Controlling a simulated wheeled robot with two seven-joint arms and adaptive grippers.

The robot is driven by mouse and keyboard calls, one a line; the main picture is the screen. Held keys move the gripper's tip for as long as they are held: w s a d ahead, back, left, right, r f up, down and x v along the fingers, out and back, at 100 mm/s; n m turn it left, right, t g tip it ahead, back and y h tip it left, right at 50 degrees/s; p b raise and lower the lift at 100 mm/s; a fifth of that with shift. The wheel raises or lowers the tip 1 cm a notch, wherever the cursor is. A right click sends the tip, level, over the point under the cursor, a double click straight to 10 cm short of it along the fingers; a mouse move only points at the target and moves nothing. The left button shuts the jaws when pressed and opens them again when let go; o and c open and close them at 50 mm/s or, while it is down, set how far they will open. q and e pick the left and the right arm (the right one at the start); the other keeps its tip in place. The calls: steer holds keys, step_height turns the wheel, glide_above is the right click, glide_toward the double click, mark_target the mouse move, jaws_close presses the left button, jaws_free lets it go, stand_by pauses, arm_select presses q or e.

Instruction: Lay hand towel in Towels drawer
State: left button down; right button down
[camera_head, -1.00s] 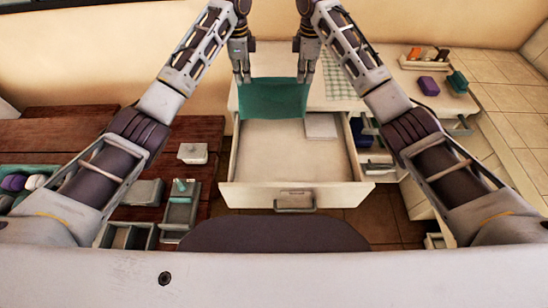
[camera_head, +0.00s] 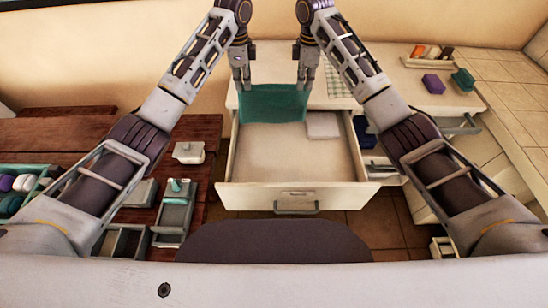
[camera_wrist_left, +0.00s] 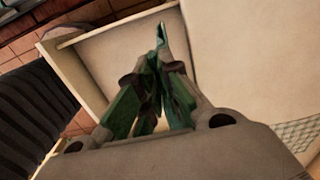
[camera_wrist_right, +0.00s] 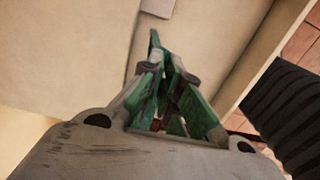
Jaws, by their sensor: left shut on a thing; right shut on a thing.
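A green hand towel (camera_head: 273,104) hangs spread between my two grippers over the back of the open drawer (camera_head: 285,168). My left gripper (camera_head: 243,88) is shut on its left upper corner; my right gripper (camera_head: 304,90) is shut on its right upper corner. In the left wrist view the fingers (camera_wrist_left: 155,82) pinch the towel edge, and in the right wrist view the fingers (camera_wrist_right: 163,75) do the same. A white folded cloth (camera_head: 322,125) lies in the drawer's back right corner. The rest of the drawer floor is bare. Any label is not readable.
A checkered cloth (camera_head: 338,84) lies on the counter behind the drawer. A purple block (camera_head: 433,84) and a green block (camera_head: 462,79) stand at the right. A lidded white box (camera_head: 188,152) and grey trays (camera_head: 174,215) sit on the wooden surface at the left.

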steer(key=shift+f+b, duration=1)
steer(key=shift+f, duration=0.2)
steer(key=shift+f, duration=0.25)
